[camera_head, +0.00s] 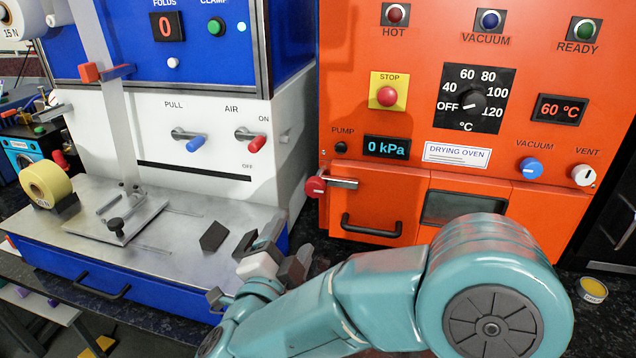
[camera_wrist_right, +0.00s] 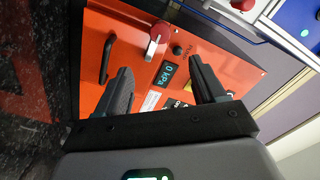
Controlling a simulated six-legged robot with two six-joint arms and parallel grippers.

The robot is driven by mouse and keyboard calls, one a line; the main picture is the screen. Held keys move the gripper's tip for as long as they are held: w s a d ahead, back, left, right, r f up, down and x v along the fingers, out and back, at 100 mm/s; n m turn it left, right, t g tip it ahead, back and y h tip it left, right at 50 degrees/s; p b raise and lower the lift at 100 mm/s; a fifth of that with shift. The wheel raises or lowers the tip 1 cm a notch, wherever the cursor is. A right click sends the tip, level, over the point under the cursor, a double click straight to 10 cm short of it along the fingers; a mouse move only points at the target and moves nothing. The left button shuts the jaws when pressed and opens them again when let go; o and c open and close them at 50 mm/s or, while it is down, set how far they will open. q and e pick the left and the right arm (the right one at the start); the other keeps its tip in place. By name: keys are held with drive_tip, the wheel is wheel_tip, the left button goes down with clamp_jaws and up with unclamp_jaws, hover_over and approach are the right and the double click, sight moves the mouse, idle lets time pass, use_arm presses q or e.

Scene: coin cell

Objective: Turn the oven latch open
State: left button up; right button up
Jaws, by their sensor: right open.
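The oven latch (camera_head: 331,183) is a short metal lever with a red knob at its left end, lying nearly level at the upper left corner of the orange drying oven's door (camera_head: 372,210). In the right wrist view the latch (camera_wrist_right: 158,38) shows ahead, between the two fingertips in the picture. My right gripper (camera_head: 282,246) is open and empty, below and to the left of the latch and apart from it. It also shows in the right wrist view (camera_wrist_right: 154,58). My left gripper is not in view.
A black door handle (camera_head: 371,228) sits below the latch. The white and blue machine (camera_head: 205,215) with a metal deck stands at left, with a yellow roll (camera_head: 46,184) on it. A small yellow-topped tin (camera_head: 592,290) is at the lower right.

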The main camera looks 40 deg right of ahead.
sight(314, 190)
drive_tip(key=p+x, duration=0.1)
drive_tip(key=x, duration=1.5)
drive_tip(key=shift+w+d, duration=0.1)
clamp_jaws()
